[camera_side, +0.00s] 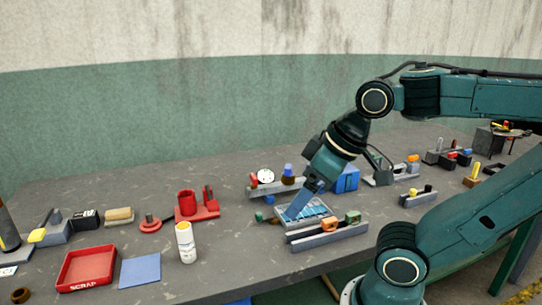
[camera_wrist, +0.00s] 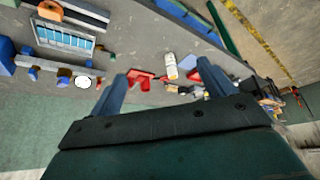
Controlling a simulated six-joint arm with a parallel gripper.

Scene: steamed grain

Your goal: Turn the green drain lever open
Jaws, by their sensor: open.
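My gripper (camera_side: 295,212) points down and to the left above the tray area in the side view. In the wrist view its two blue fingers stand wide apart, and the gripper (camera_wrist: 162,72) is open with nothing held between them. A small green piece (camera_side: 259,216) sits just left of a pale blue gridded tray (camera_side: 319,211). A green block (camera_side: 352,217) sits on a grey rail in front of the tray. I cannot tell which green piece is the drain lever. The tray also shows at the upper left of the wrist view (camera_wrist: 63,38). One finger partly covers it in the side view.
A grey rail (camera_side: 330,238) lies in front of the tray, and a blue box (camera_side: 346,178) stands behind. A white gauge (camera_side: 266,176) is on the rear rail. A red stand (camera_side: 198,211), white bottle (camera_side: 186,243), red scrap tray (camera_side: 86,268) and blue mat (camera_side: 140,270) are left.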

